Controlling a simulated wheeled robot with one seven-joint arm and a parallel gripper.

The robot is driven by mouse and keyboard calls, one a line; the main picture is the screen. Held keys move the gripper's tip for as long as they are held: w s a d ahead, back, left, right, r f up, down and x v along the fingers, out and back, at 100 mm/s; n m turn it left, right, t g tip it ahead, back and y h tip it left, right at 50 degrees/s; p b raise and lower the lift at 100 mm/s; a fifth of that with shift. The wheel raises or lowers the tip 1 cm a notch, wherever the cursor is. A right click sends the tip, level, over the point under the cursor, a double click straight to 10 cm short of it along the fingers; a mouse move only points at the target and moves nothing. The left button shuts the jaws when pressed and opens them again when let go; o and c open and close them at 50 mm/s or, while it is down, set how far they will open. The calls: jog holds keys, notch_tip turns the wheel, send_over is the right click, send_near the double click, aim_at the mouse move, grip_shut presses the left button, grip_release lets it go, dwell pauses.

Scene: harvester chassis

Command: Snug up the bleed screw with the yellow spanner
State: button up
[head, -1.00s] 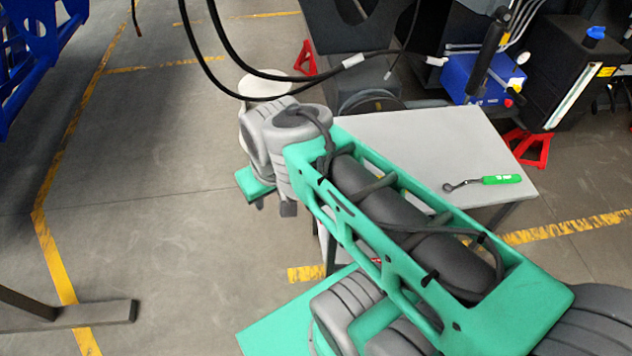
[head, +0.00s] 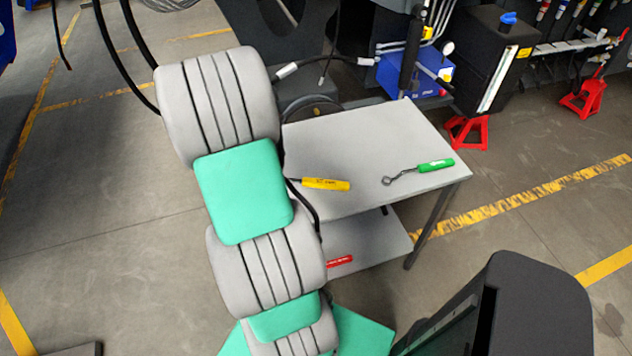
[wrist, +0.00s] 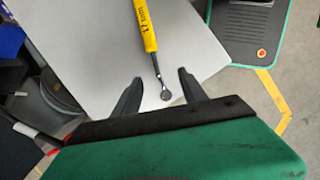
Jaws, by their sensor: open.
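The yellow spanner (head: 326,184) lies on the grey table, its yellow handle pointing right and its other end hidden behind my arm in the head view. In the wrist view, the yellow spanner (wrist: 146,25) has its handle at the top and its dark ring end towards me. My gripper (wrist: 158,82) is open and empty, its two dark fingers showing either side of the ring end. I cannot tell its height above the table. My arm hides the gripper in the head view. I cannot make out the bleed screw in either view.
A green-handled spanner (head: 435,165) lies on the table (head: 375,130) to the right. A red-handled tool (head: 340,261) lies on the lower shelf. Black hoses (head: 135,35) hang at the upper left. A blue unit (head: 436,76) and red stands (head: 467,132) are behind.

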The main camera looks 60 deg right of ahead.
jog(key=g, duration=0.1)
send_near(316, 180)
jog(key=shift+s+d+f+n+y, duration=0.1)
jog(key=shift+d+f+n+y, duration=0.3)
jog(key=shift+f, duration=0.35)
jog(key=x, duration=0.4)
jog(key=p+x, duration=0.1)
jog(key=x, duration=0.3)
jog(key=shift+s+r, duration=0.1)
jog(key=shift+s, duration=0.1)
grip_shut()
